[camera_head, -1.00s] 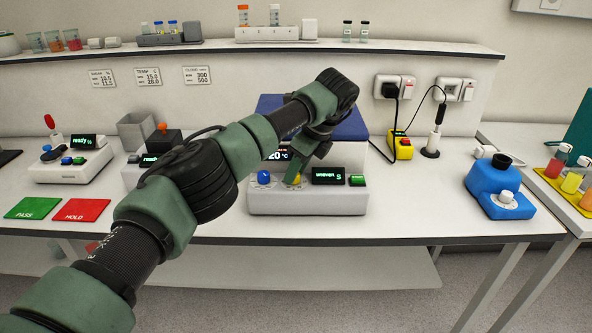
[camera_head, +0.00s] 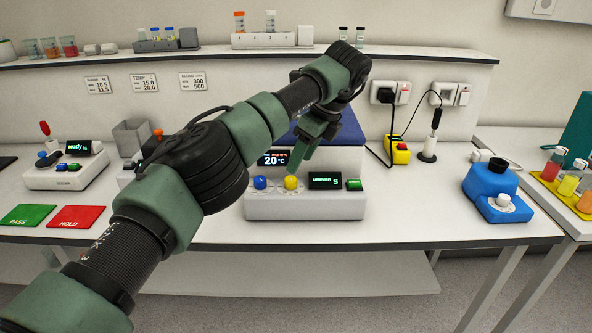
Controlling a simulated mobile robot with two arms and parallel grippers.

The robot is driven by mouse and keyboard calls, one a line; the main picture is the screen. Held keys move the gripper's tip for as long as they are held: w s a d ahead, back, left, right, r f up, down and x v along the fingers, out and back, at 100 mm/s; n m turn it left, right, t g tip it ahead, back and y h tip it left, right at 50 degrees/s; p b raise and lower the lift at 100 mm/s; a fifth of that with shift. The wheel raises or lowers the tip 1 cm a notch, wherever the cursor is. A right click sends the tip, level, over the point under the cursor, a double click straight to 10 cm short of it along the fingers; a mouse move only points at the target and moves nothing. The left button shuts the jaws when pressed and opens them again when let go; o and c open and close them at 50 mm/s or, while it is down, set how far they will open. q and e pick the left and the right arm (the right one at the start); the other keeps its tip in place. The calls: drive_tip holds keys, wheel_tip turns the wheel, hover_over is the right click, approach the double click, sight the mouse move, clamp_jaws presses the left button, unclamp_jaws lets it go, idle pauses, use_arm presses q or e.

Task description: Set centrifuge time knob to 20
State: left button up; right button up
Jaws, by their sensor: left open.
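The centrifuge (camera_head: 305,208) is a white box with a dark blue lid (camera_head: 350,130) on the bench. Its front panel carries a blue knob (camera_head: 260,183), a yellow knob (camera_head: 291,183), a small green-text display (camera_head: 325,180) and a green button (camera_head: 354,184). I cannot tell which knob sets time. A second screen (camera_head: 273,158) reads 20 °C. My left gripper (camera_head: 296,168) is open and points down, its tips just above the yellow knob and seemingly apart from it. The knob pointers are too small to read. My right gripper is not in view.
Left of the centrifuge stand a grey bin (camera_head: 131,137), a white analyser (camera_head: 66,170), and green (camera_head: 28,215) and red (camera_head: 77,217) pads. A yellow box (camera_head: 400,151) and a blue device (camera_head: 497,190) stand right. The bench between centrifuge and blue device is clear.

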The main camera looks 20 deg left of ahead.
use_arm(q)
drive_tip(key=shift+d+r, duration=0.25)
drive_tip(key=shift+r, duration=0.45)
